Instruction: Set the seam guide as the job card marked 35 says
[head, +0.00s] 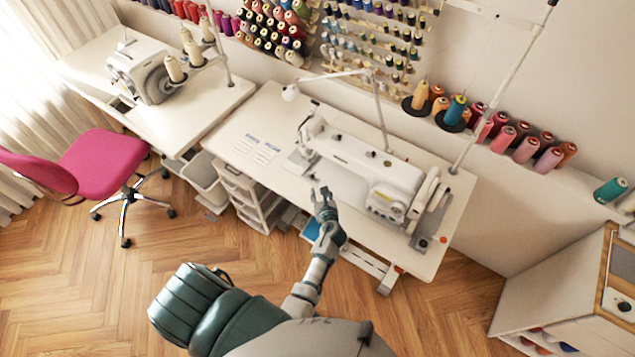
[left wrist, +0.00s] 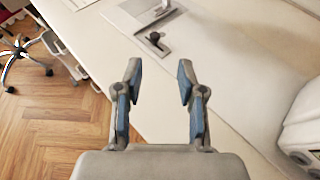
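My left gripper (head: 322,194) is open and empty over the front edge of the white sewing table (head: 240,118). Its two fingers stand apart in the left wrist view (left wrist: 158,82). Beyond the fingertips in that view lies a small grey plate with a dark lever or knob (left wrist: 154,39); I cannot tell for sure whether it is the seam guide. The white sewing machine (head: 355,163) stands on the table behind the gripper. My right gripper is not in view.
A thin-armed lamp (head: 291,92) stands behind the machine. A second table with an overlock machine (head: 140,70) is at the left, with a pink chair (head: 100,160) before it. Drawers (head: 245,195) are under the sewing table. The tabletop around the cards is clear.

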